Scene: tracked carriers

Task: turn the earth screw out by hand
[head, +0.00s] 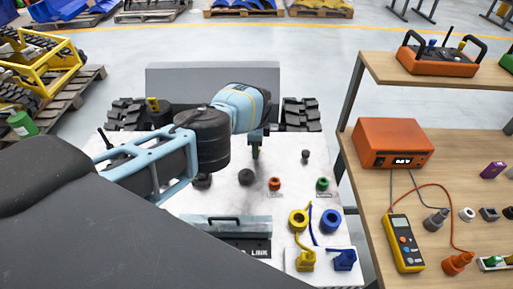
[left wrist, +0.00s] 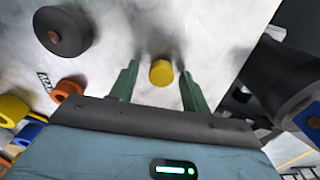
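My left gripper (head: 256,152) reaches down over the white top of the carrier (head: 225,200), with its fingertips near that surface. In the left wrist view its two green fingers (left wrist: 160,70) stand apart, with a round yellow head (left wrist: 161,73) between them. A narrow gap shows on each side of the head, so the fingers do not appear to grip it. This head looks like the earth screw, though no label on it is readable. In the head view the gripper hides it. My right gripper is in neither view.
Dark round knobs, an orange ring (head: 274,184), a green ring (head: 322,184), and yellow (head: 298,220) and blue (head: 330,221) rings with plugs stand on the carrier top. A wooden bench (head: 375,185) at the right holds an orange instrument (head: 393,142) and a yellow meter (head: 404,243).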

